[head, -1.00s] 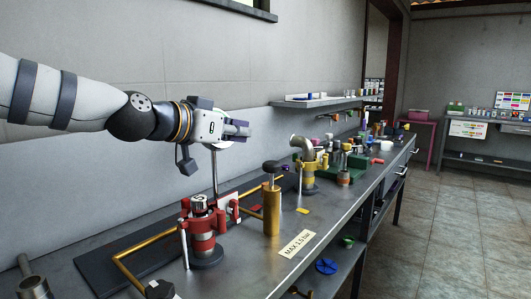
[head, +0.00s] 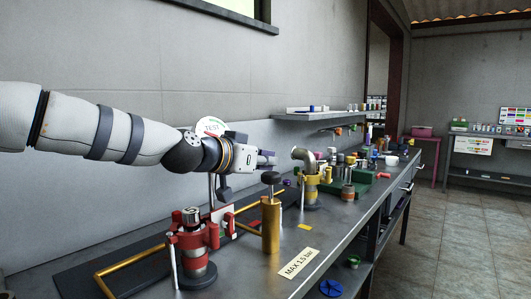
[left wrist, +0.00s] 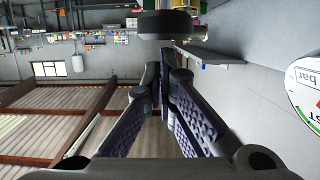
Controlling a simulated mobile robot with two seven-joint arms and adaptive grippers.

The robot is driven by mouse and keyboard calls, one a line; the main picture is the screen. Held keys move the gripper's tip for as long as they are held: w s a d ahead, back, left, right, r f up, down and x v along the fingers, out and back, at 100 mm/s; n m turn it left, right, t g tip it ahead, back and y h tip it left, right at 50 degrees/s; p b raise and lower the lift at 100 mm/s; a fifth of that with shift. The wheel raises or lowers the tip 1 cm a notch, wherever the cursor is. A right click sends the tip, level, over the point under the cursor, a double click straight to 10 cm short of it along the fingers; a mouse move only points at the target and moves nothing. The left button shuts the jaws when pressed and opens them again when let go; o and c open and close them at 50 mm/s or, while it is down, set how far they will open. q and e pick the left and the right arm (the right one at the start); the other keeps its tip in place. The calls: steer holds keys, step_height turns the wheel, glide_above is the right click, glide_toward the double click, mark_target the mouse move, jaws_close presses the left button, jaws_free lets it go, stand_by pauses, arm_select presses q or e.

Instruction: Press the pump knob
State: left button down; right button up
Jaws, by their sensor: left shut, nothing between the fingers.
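The pump knob (head: 271,177) is a dark round cap on a thin rod above a brass cylinder (head: 270,224) that stands upright on the bench. My left gripper (head: 269,159) comes in from the left, level, with its fingers just above the knob in the head view. A dark disc (left wrist: 168,24), which looks like the knob, shows just beyond the fingertips in the left wrist view. The left gripper (left wrist: 163,58) is shut with nothing in it. A small gap seems to separate it from the knob; contact cannot be made out. My right gripper is not in view.
A red clamp fixture (head: 194,237) stands left of the pump, with a brass pipe (head: 130,272). A round gauge (head: 210,126) is partly hidden behind my arm. A yellow-collared bent pipe (head: 306,180) stands behind right. A "MAX 1.5 bar" label (head: 299,263) lies on the bench.

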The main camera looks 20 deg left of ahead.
mark_target(267, 177)
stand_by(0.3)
arm_select(q)
step_height(267, 177, down, 4)
steer(key=shift+r+b, duration=0.1)
steer(key=shift+b, duration=0.25)
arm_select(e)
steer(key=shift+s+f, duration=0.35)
arm_select(q)
steer(key=shift+s+r, duration=0.1)
steer(key=shift+r, duration=0.3)
step_height(267, 177, up, 6)
steer(key=p, duration=0.3)
steer(key=s+a+p, duration=0.2)
steer(key=s+a, duration=0.1)
steer(key=s, duration=0.6)
steer(key=shift+a+r, duration=0.15)
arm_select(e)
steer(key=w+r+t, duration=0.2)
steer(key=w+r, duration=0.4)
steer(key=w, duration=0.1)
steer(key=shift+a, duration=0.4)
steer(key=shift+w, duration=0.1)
